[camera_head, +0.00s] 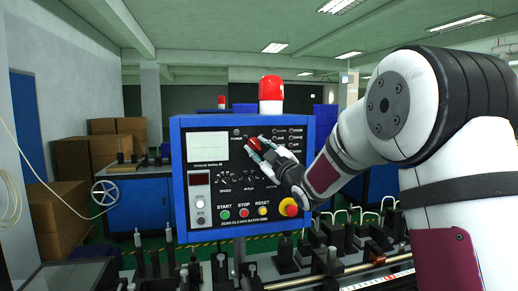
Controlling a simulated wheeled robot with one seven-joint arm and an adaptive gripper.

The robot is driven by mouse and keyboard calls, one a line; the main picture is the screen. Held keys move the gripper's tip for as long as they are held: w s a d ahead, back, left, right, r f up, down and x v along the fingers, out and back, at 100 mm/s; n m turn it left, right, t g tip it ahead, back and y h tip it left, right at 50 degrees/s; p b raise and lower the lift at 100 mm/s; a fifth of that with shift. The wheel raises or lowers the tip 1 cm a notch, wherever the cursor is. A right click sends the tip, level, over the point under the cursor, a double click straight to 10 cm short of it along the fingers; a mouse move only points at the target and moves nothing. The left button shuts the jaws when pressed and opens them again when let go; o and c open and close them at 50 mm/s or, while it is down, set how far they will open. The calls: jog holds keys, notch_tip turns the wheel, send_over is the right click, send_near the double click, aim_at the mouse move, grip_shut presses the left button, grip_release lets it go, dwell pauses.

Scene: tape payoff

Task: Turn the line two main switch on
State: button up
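A blue control box (179,222) with a black face stands in the middle of the view. A red part (254,143), which may be a rotary switch, shows at the upper middle of the face. My gripper (256,150) reaches in from the right, its fingertips at this red part. Whether they touch it, and how far apart they are, I cannot tell. My gripper hides part of the face, and I cannot make out the switch's position or a line two label.
The face also carries a pale screen (208,147), a green START button (225,214), a red STOP button (244,212), a yellow RESET button (263,210) and a red knob on yellow (289,207). A red beacon (271,90) stands behind the box top. Machine parts crowd below.

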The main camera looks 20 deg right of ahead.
grip_shut()
